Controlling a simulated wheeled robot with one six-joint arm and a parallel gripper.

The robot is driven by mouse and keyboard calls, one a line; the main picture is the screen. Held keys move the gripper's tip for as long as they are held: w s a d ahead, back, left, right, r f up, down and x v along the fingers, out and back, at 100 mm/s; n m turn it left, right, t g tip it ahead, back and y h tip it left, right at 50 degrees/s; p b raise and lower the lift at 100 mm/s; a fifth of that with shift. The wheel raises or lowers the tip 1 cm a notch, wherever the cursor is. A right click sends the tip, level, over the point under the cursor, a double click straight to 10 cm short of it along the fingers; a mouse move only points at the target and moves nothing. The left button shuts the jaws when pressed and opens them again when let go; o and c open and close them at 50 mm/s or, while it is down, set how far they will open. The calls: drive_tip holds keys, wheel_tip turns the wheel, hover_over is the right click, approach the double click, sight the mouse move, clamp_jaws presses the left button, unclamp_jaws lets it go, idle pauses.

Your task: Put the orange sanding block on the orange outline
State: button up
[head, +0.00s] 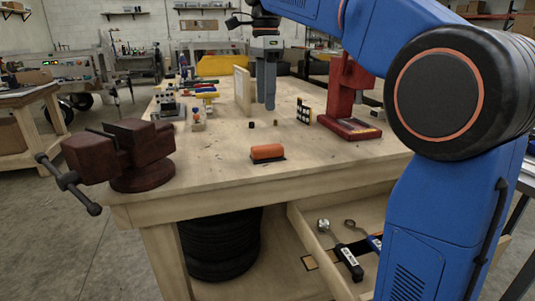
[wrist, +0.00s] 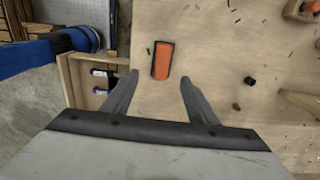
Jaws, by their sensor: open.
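The orange sanding block (head: 268,152), with a dark base, lies on the wooden workbench near its front edge. In the wrist view the block (wrist: 162,60) shows just beyond and between my fingertips, its long side along the finger direction. My gripper (head: 268,106) points down above the bench, behind the block in the head view. In the wrist view my gripper (wrist: 159,78) has its fingers apart with nothing between them. A small dark patch with an orange-yellow edge (head: 310,262) shows on the drawer floor; whether it is the orange outline I cannot tell for sure.
The open drawer (head: 295,222) under the bench holds a few tools (head: 346,258). A dark red vise (head: 125,152) is at the bench's left corner and a red press (head: 350,105) at the right. Small dark pieces (head: 251,125) lie behind the block.

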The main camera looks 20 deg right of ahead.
hover_over(267, 146)
drive_tip(key=f, duration=0.6)
drive_tip(key=s+f, duration=0.1)
drive_tip(key=f, duration=0.3)
drive_tip(key=shift+a+f, duration=0.1)
drive_tip(key=shift+a, duration=0.2)
drive_tip(key=f, duration=0.3)
drive_tip(key=w+f, duration=0.1)
drive_tip(key=shift+d+f, duration=0.15)
drive_tip(key=shift+d, duration=0.2)
drive_tip(key=shift+f, duration=0.6)
drive_tip(key=shift+c, duration=0.7)
drive_tip(key=c, duration=0.8)
drive_tip(key=shift+r, duration=0.1)
drive_tip(key=shift+c, duration=0.2)
